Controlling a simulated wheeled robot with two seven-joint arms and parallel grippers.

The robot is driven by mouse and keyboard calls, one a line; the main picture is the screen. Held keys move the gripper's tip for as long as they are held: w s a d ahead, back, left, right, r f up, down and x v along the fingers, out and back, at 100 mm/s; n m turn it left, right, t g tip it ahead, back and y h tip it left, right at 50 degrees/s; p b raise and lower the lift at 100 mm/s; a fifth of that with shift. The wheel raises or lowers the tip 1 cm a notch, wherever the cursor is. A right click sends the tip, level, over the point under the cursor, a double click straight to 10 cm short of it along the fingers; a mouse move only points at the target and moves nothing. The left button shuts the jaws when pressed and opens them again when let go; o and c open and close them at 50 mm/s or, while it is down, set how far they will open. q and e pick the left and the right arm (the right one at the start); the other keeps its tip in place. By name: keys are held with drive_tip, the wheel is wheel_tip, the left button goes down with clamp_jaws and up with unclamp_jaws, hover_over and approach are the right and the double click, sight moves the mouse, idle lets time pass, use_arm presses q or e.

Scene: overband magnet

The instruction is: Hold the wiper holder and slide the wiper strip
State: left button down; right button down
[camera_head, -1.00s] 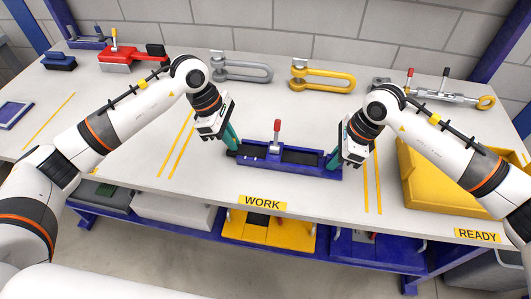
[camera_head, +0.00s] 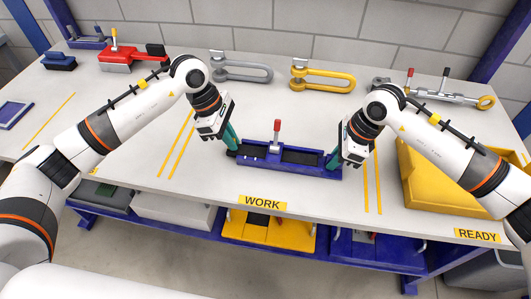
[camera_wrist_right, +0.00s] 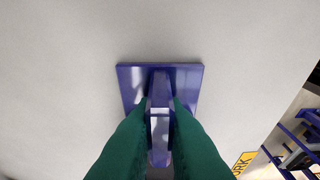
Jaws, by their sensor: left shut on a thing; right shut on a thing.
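The blue wiper holder (camera_head: 287,168) lies on the bench behind the WORK label, with a red-topped upright lever (camera_head: 277,128) at its middle. The dark wiper strip (camera_head: 300,156) lies along its channel. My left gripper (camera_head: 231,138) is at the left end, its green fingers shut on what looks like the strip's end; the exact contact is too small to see. My right gripper (camera_head: 333,160) is shut on the right end of the holder. The right wrist view shows green fingers (camera_wrist_right: 160,125) on either side of a raised blue part of the holder (camera_wrist_right: 130,85).
A yellow bin (camera_head: 425,190) stands at the right by the READY label (camera_head: 477,235). A grey shackle (camera_head: 240,69), a yellow shackle (camera_head: 322,77), a red tool (camera_head: 122,57) and a turnbuckle (camera_head: 450,96) lie along the back. The bench around the holder is clear.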

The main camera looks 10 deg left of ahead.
use_arm(q)
drive_tip(key=shift+a, duration=1.3)
use_arm(e)
drive_tip(key=shift+d, duration=0.1)
use_arm(q)
drive_tip(key=c, duration=1.4)
unclamp_jaws()
drive_tip(key=shift+r, duration=0.15)
drive_tip(key=d+r+v, duration=0.1)
drive_tip(key=d+v, duration=0.1)
drive_tip(key=v, duration=1.7)
drive_tip(key=shift+d, duration=0.25)
use_arm(e)
drive_tip(key=c, duration=1.4)
unclamp_jaws()
